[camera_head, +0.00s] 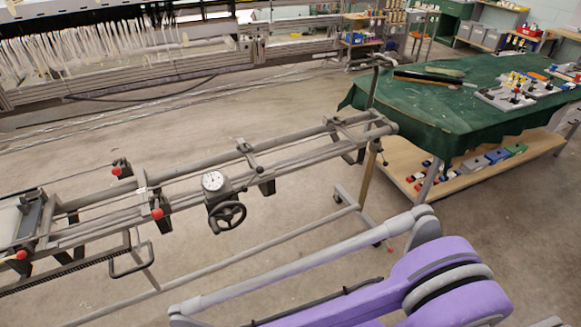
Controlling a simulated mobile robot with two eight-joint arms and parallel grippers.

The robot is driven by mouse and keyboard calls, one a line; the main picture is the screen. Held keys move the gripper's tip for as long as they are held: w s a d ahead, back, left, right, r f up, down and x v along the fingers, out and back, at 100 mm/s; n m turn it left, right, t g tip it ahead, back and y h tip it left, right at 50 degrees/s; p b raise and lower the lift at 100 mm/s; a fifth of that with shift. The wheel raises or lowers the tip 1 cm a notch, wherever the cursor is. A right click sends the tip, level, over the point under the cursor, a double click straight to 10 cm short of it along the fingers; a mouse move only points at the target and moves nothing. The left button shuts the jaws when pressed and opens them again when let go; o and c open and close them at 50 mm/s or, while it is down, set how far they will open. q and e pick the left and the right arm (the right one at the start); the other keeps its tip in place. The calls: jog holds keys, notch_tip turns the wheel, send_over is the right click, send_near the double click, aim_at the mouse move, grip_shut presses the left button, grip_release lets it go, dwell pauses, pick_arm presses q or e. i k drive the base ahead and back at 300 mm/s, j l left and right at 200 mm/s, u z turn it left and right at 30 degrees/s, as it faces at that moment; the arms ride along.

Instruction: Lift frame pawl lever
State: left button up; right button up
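A long grey metal frame (300,160) stretches across the left and middle of the view. It carries a round white dial gauge (212,181) with a black handwheel (227,215) under it. Red knobs sit on its dark fittings: one at the upper left (116,171), one left of the dial (157,213) and one at the far left (21,254). I cannot tell which of these fittings is the pawl lever. A purple and grey arm of mine crosses the lower right. Neither of my grippers shows in this view.
A table with a green cloth (430,110) stands at the right with small parts on top; its lower wooden shelf (405,165) holds colored boxes. A large loom (170,65) with white threads runs along the back. Bare concrete floor (290,230) lies around the frame.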

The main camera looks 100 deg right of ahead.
aim_at(260, 169)
jog(key=z, duration=3.2)
